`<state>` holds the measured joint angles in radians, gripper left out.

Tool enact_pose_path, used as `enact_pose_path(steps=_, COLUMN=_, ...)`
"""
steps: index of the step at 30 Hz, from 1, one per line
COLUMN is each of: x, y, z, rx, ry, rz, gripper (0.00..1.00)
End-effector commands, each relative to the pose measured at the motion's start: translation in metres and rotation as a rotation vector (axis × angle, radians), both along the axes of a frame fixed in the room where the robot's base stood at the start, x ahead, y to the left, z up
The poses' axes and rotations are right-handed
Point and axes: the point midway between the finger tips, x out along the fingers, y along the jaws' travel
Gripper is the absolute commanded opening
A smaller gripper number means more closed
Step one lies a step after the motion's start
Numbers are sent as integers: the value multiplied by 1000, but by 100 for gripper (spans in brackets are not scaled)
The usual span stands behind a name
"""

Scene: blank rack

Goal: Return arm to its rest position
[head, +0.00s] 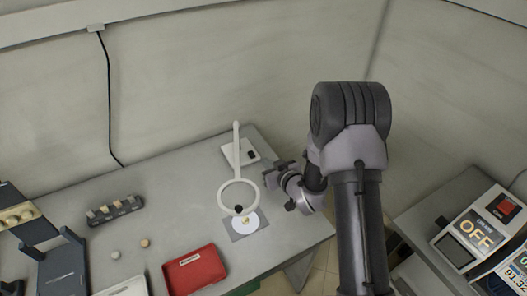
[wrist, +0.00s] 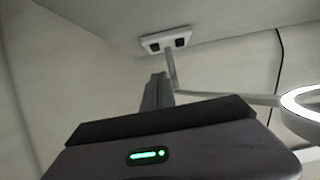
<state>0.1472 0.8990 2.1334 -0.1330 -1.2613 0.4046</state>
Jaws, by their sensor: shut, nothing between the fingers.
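My arm (head: 362,215) rises at the right of the head view and bends down toward the table's right end. My gripper (head: 272,177) is dark and small there, just right of the ring lamp (head: 223,194). In the wrist view my gripper (wrist: 157,92) shows its narrow fingers together behind the dark housing with a green light. Nothing is held. The ring lamp also shows at the right of the wrist view (wrist: 288,101), with its white base (wrist: 166,40) at the top. I cannot tell the exact gap between gripper and lamp.
The grey table (head: 165,208) carries a red tray (head: 194,270), a dark rack with several pieces (head: 114,210), two small discs and a grey card (head: 240,235) under the lamp. A side bench at right holds a panel reading OFF (head: 478,235). Walls stand behind.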

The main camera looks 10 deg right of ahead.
Motion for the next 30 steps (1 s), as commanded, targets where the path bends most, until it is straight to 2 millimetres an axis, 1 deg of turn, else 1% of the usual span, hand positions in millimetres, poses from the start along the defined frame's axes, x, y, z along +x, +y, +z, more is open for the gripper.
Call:
enact_pose_path(steps=3, x=0, y=0, z=1, rx=-1, ry=1, rz=-1, gripper=0)
enact_pose_path(steps=5, x=2, y=-4, z=10, rx=-8, ry=7, rz=-17, gripper=0)
enact_pose_path(steps=7, x=5, y=-14, z=39, rx=-25, ry=35, rz=-74, gripper=0)
enact_pose_path(steps=8, x=5, y=-21, z=58, rx=-34, ry=54, rz=-111, gripper=0)
enact_pose_path(steps=9, x=-2, y=-30, z=86, rx=-41, ry=92, rz=-169, gripper=0)
enact_pose_path(steps=10, x=-11, y=-36, z=107, rx=-41, ry=124, rz=-215, gripper=0)
enact_pose_path(steps=11, x=-23, y=-42, z=128, rx=-38, ry=160, rz=-260, gripper=0)
enact_pose_path(steps=12, x=-45, y=-47, z=152, rx=-26, ry=211, rz=-316, gripper=0)
enact_pose_path(steps=13, x=-64, y=-48, z=169, rx=-12, ry=250, rz=-353, gripper=0)
enact_pose_path(steps=14, x=-85, y=-48, z=184, rx=8, ry=291, rz=-387, gripper=0)
enact_pose_path(steps=15, x=-117, y=-46, z=201, rx=40, ry=348, rz=-426, gripper=0)
enact_pose_path(steps=17, x=-168, y=-37, z=219, rx=95, ry=433, rz=-464, gripper=0)
enact_pose_path(steps=18, x=-201, y=-29, z=227, rx=135, ry=488, rz=-479, gripper=0)
enact_pose_path(steps=20, x=-248, y=-15, z=234, rx=195, ry=565, rz=-487, gripper=0)
enact_pose_path(steps=21, x=-274, y=-5, z=235, rx=230, ry=610, rz=-484, gripper=0)
enact_pose_path(steps=22, x=-291, y=1, z=236, rx=253, ry=638, rz=-479, gripper=0)
enact_pose_path(steps=24, x=-321, y=13, z=237, rx=293, ry=690, rz=-467, gripper=0)
enact_pose_path(steps=25, x=-330, y=17, z=237, rx=305, ry=707, rz=-464, gripper=0)
enact_pose_path(steps=27, x=-342, y=23, z=236, rx=322, ry=731, rz=-457, gripper=0)
enact_pose_path(steps=30, x=-346, y=24, z=236, rx=326, ry=740, rz=-456, gripper=0)
